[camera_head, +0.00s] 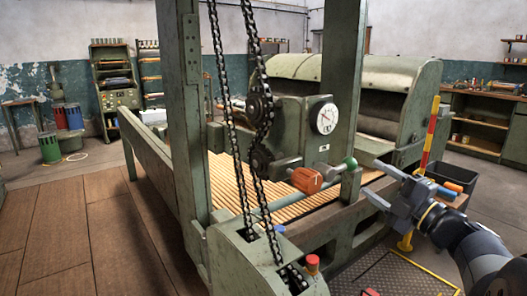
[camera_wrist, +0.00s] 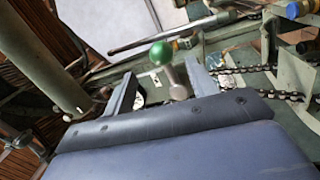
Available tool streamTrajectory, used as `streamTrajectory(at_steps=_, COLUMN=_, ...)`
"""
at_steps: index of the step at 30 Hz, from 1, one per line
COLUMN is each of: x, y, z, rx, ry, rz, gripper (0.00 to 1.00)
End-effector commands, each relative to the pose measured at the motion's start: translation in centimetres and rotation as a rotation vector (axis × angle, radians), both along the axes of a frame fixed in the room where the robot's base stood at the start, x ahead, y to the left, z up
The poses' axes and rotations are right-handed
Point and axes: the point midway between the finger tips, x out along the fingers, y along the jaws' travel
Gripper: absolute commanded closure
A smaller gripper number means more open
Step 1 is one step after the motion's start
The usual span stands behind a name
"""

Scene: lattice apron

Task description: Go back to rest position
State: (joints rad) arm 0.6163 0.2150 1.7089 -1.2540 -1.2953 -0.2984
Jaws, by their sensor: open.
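My gripper (camera_head: 375,183) is at the right in the head view, beside the green machine and a little right of a lever with a green ball knob (camera_head: 350,162). In the wrist view, the fingers of my gripper (camera_wrist: 163,80) stand apart and empty. The green ball knob (camera_wrist: 160,53) and its pale metal stem show between and beyond the fingertips. I see no contact with the lever, and the exact gap is hard to judge.
An orange handle (camera_head: 305,180) juts out left of the knob. Chains (camera_head: 262,110) hang in front of the machine. A red and yellow post (camera_head: 429,135) and a dark bin (camera_head: 456,180) stand near my arm. Open floor (camera_head: 90,235) lies at the left.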

Motion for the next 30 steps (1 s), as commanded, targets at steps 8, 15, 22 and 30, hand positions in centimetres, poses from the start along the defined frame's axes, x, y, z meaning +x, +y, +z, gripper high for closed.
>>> streamTrajectory(at_steps=8, x=-1.0, y=-0.5, z=-0.2, rx=-0.001, ry=-0.002, rz=0.005, gripper=0.45)
streamTrajectory(at_steps=15, x=2.3, y=1.7, z=0.5, rx=0.0, ry=-0.001, rz=0.006, gripper=0.45)
streamTrajectory(at_steps=22, x=6.1, y=4.1, z=1.3, rx=0.0, ry=-0.001, rz=0.005, gripper=0.45)
streamTrajectory(at_steps=30, x=6.7, y=4.4, z=0.4, rx=0.141, ry=0.104, rz=0.0, gripper=0.45)
